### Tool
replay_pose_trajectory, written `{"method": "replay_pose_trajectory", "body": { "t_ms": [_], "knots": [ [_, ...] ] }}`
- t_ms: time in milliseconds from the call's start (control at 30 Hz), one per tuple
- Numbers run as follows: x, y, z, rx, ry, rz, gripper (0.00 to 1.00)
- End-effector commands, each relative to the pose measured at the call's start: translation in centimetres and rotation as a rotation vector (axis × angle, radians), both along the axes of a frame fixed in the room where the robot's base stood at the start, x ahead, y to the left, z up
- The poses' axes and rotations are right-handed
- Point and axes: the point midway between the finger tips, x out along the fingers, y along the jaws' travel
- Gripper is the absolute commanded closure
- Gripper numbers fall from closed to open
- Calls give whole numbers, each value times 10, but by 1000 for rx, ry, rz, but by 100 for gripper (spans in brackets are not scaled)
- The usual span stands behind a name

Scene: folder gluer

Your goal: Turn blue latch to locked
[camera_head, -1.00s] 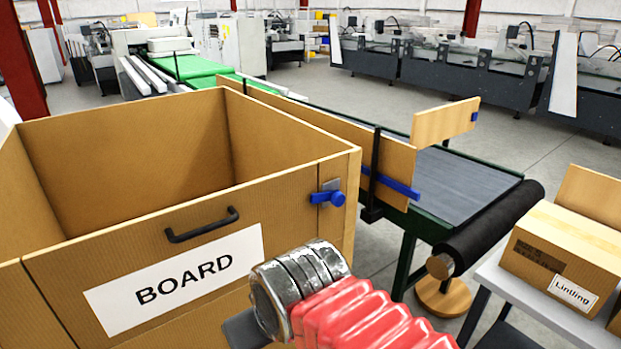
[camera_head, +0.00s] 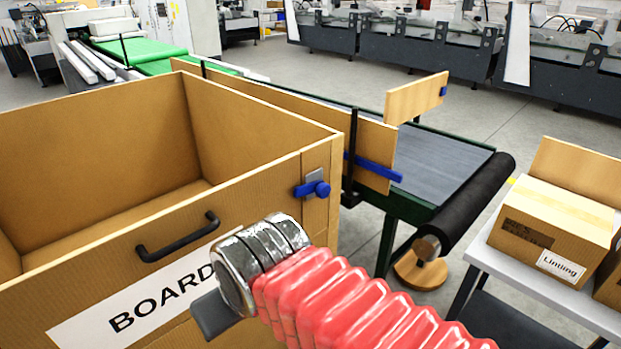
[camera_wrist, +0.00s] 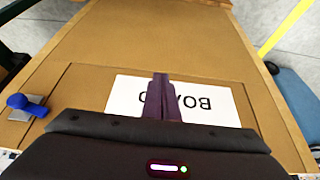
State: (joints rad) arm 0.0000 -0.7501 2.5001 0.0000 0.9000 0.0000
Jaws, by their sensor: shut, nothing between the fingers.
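The blue latch (camera_head: 313,188) sits on a grey plate at the upper right corner of the front panel of the BOARD box (camera_head: 90,262). Its bar points left, level, with a round knob at the right end. In the wrist view the latch (camera_wrist: 27,104) is at the left edge, and the BOARD label (camera_wrist: 205,103) appears upside down. My gripper (camera_wrist: 161,78) is shut and empty, its purple fingers in front of the label and apart from the latch.
A black handle (camera_head: 178,237) sticks out of the front panel, left of the latch. A conveyor (camera_head: 440,170) with a black roller stands right of the box, with a wooden board and blue bar beside it. A table with cartons (camera_head: 553,228) stands at the right.

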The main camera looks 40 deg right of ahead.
Motion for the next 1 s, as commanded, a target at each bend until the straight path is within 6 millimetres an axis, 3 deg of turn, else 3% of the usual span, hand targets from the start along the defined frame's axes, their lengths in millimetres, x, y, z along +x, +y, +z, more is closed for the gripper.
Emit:
{"method": "replay_pose_trajectory", "body": {
  "t_ms": [233, 467, 767, 1000],
  "knots": [
    [7, -8, 7, 11, 15, -11, 100],
    [30, -36, 27, 53, 47, -32, 100],
    [65, -90, 60, 131, 46, -40, 100],
    [89, -147, 86, 188, -5, -36, 100]
  ]
}}
